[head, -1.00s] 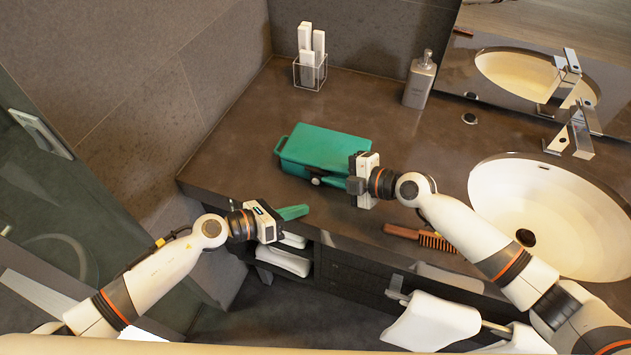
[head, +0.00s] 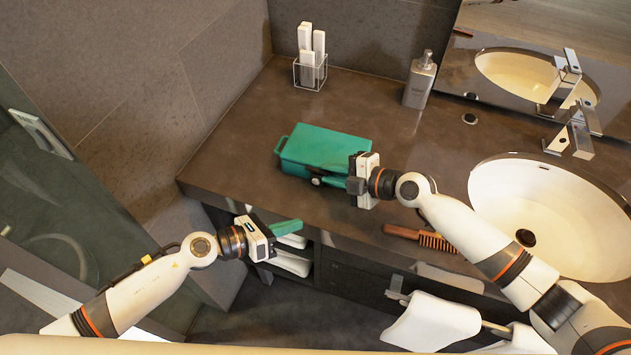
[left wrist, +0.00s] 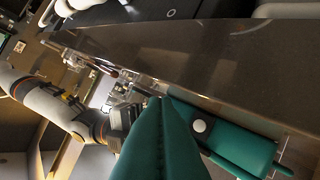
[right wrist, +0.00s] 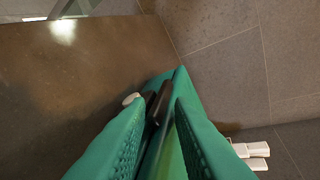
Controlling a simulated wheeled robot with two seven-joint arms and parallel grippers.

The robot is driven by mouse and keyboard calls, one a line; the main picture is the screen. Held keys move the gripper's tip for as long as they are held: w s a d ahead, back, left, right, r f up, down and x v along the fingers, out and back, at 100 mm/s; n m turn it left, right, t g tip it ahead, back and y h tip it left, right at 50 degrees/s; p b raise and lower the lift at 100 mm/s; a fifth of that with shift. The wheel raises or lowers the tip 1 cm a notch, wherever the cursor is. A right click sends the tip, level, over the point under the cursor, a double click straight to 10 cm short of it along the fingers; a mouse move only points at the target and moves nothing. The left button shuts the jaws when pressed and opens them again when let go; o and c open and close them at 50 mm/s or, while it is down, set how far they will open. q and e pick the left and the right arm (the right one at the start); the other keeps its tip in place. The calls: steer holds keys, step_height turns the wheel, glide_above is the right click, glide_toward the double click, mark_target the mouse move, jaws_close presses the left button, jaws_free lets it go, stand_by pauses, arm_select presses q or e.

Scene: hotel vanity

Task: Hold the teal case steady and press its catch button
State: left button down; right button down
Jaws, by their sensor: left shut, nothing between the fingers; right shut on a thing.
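The teal case (head: 325,148) lies on the dark counter. Its round white catch button (head: 316,181) is on the side facing me; it also shows in the left wrist view (left wrist: 199,126). My right gripper (head: 330,181) is at the front right of the case, shut on it, with teal fingers close beside the button. In the right wrist view (right wrist: 165,80) a dark strip shows between its fingers. My left gripper (head: 299,224) is shut and empty, in front of the counter edge, nearer to me than the case and apart from it.
A brown comb (head: 420,237) lies near the front edge, right of the case. The sink (head: 560,215) is further right. White towels (head: 290,263) sit on the shelf below.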

steer(key=shift+s+f, duration=0.1)
steer(key=shift+f, duration=0.3)
